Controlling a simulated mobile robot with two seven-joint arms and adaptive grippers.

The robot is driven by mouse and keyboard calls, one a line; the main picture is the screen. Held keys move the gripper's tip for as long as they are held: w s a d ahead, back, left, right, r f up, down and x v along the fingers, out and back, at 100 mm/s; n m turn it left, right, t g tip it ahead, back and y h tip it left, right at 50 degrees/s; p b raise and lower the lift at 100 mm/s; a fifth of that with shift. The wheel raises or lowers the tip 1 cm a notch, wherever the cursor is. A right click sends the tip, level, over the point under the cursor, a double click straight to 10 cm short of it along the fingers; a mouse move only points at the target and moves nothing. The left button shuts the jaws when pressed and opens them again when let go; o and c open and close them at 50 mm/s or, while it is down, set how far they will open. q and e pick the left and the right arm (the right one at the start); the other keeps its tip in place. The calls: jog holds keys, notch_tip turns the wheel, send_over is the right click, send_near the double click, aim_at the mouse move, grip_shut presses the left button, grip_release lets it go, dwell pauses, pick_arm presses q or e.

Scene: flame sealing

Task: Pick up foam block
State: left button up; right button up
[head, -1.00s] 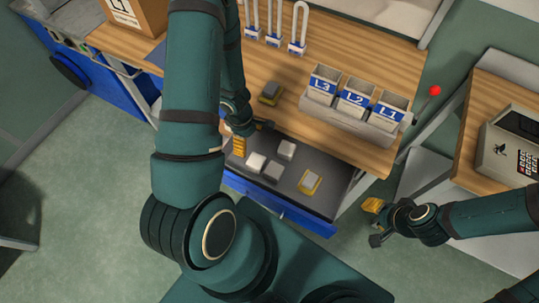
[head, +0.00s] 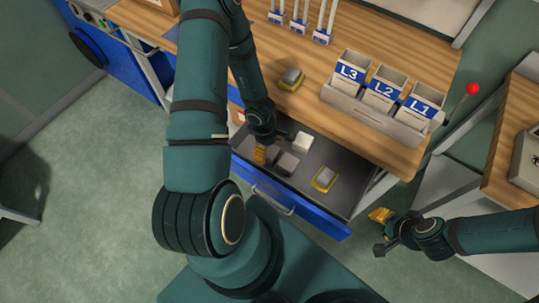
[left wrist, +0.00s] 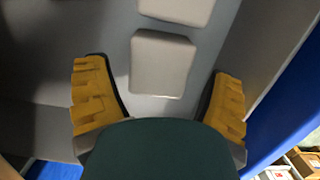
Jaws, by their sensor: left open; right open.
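Pale, rounded blocks lie in the open drawer (head: 343,160). In the head view a white block (head: 302,141) lies toward the back, with a greyer block (head: 287,163) in front of it. My left gripper (head: 264,148) is open over the drawer's left part, beside these blocks, and hides some of that area. In the left wrist view one pale block (left wrist: 162,63) lies ahead, between the open yellow fingers, not visibly touched by either. A second pale block (left wrist: 178,8) lies beyond it at the top edge. My right gripper (head: 380,232) is open and empty, off the drawer's right side.
The blue drawer front (head: 300,207) bounds the near side. Bins marked L3, L2 and L1 stand in a grey holder (head: 370,115).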

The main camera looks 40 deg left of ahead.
pick_arm(q)
jog(key=shift+d+f, duration=0.1)
jog(key=shift+f, duration=0.65)
jog(key=c, duration=0.7)
jog(key=shift+o, duration=0.2)
jog(key=shift+r, duration=0.15)
